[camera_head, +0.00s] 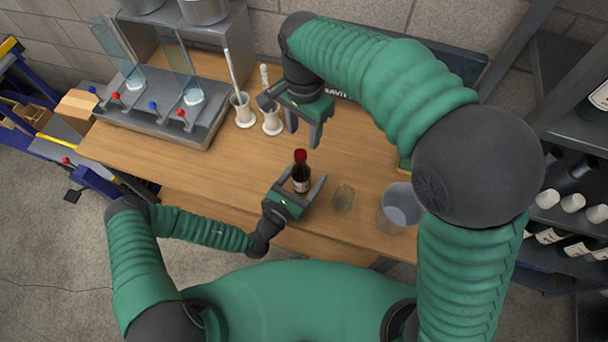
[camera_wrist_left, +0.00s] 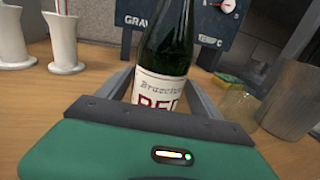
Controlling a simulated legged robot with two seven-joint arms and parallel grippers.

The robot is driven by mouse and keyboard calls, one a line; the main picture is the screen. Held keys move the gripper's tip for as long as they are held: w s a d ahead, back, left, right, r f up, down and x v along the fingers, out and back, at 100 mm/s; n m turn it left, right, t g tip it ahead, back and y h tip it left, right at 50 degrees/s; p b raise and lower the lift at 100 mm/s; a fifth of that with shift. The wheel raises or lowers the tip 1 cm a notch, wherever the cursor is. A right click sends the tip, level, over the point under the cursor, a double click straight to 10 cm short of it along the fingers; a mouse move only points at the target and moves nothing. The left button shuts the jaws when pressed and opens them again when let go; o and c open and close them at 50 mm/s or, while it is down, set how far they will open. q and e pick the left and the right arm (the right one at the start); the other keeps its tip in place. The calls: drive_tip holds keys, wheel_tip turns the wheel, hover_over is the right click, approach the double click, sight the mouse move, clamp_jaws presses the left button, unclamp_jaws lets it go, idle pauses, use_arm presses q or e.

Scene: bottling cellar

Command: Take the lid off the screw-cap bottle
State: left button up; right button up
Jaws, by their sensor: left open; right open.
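A dark screw-cap bottle (camera_head: 301,181) with a pale label stands upright on the wooden bench. Its red lid (camera_head: 300,155) is on top. My left gripper (camera_head: 309,188) is low at the bottle, open, with one finger on each side of it. The left wrist view shows the green glass bottle (camera_wrist_left: 166,75) between the fingers; its top is out of that picture. I cannot tell whether the fingers touch the glass. My right gripper (camera_head: 303,128) is open and empty, above the bench behind the bottle and apart from the lid.
A clear glass (camera_head: 343,197) and a grey bucket-like container (camera_head: 399,208) stand right of the bottle. Two white cylinders (camera_head: 243,112) holding rods and a metal filling machine (camera_head: 170,115) stand at the back left. The bench (camera_head: 225,180) left of the bottle is clear.

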use_arm(q)
drive_tip(key=shift+w, duration=0.35)
drive_tip(key=shift+w+a, duration=0.15)
drive_tip(key=shift+a, duration=0.2)
drive_tip(key=shift+d, duration=0.5)
drive_tip(key=c, duration=1.3)
drive_tip(key=shift+a, duration=0.35)
clamp_jaws()
